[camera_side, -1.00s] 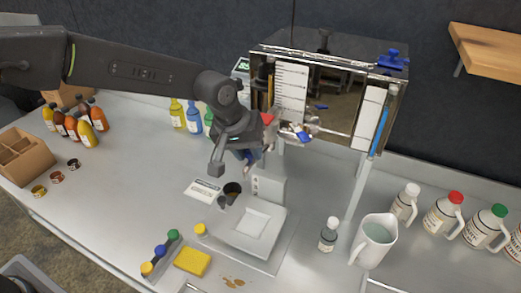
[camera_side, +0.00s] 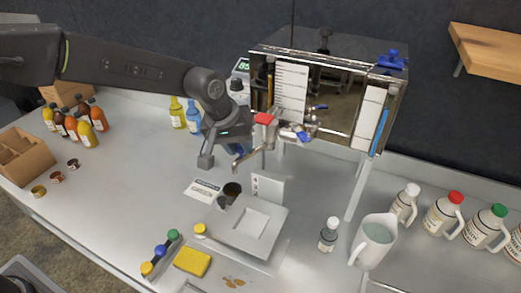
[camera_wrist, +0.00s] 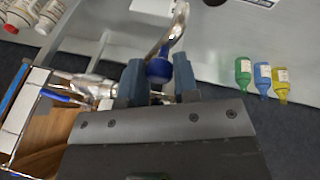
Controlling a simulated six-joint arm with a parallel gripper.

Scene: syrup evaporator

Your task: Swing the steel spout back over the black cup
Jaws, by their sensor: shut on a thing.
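The steel spout (camera_side: 252,157) hangs from the valve at the front of the evaporator (camera_side: 330,100) and points down and left in the side view. Its tip is a little above the black cup (camera_side: 232,189) in the picture; I cannot tell whether it is straight over it.
A red valve handle (camera_side: 265,118) sits just right of my gripper. The scale (camera_side: 245,228) and a white label card (camera_side: 203,190) lie near the cup. Coloured bottles (camera_side: 186,114) stand behind my arm.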

